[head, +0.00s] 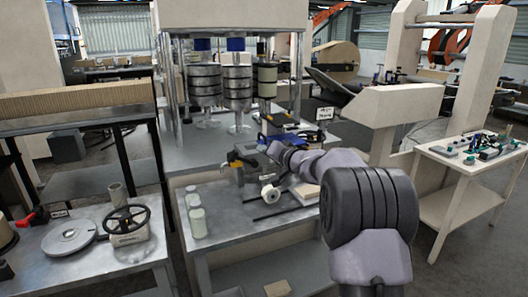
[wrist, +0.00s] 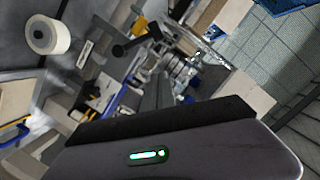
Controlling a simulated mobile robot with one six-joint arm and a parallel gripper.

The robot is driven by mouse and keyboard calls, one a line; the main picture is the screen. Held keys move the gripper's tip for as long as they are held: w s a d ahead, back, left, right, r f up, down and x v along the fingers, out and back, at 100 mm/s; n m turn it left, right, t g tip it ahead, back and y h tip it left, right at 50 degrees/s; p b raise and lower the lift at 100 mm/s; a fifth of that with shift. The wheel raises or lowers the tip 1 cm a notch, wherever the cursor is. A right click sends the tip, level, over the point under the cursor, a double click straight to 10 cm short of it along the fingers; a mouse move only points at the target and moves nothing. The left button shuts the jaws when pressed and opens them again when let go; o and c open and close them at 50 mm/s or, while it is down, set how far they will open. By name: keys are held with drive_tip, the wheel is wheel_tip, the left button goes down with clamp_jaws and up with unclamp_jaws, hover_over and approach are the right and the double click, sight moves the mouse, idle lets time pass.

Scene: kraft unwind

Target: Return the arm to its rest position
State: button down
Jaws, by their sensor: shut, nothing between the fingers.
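My arm (head: 372,205) reaches from the lower right of the head view over the middle bench, bent at a large dark ribbed joint. My gripper (head: 242,157) is at its far end, above the back of the bench, small and partly hidden by clutter and my own wrist. In the wrist view its dark fingers (wrist: 158,92) show beyond the grey housing with a green light. They are shut with nothing between them. The wrist view is tilted.
The middle bench (head: 235,228) holds a white roll (head: 270,193), pale cylinders (head: 197,222) and dark rods. A press with stacked cylinders (head: 238,85) stands behind. A handwheel (head: 127,219) is on the left bench. A white table (head: 470,165) stands right; open floor lies before it.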

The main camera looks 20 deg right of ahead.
drive_tip(key=s+a+r+n+g+y, duration=0.1)
drive_tip(key=s+a+r+g+y, duration=0.15)
drive_tip(key=s+a, duration=0.7)
drive_tip(key=s+a+r+n+g+y, duration=0.1)
drive_tip(key=s+a+r+n+g, duration=0.15)
drive_tip(key=s+a, duration=0.7)
drive_tip(key=s+f+g+h, duration=0.2)
drive_tip(key=s+f, duration=0.4)
drive_tip(key=s, duration=0.9)
drive_tip(key=s+f+m+g+h, duration=0.1)
drive_tip(key=s+f, duration=0.5)
drive_tip(key=s, duration=1)
drive_tip(key=shift+s+a+g+h, duration=0.2)
drive_tip(key=shift+a+g+h, duration=0.15)
drive_tip(key=shift+g+h, duration=0.6)
drive_tip(key=shift+m, duration=0.25)
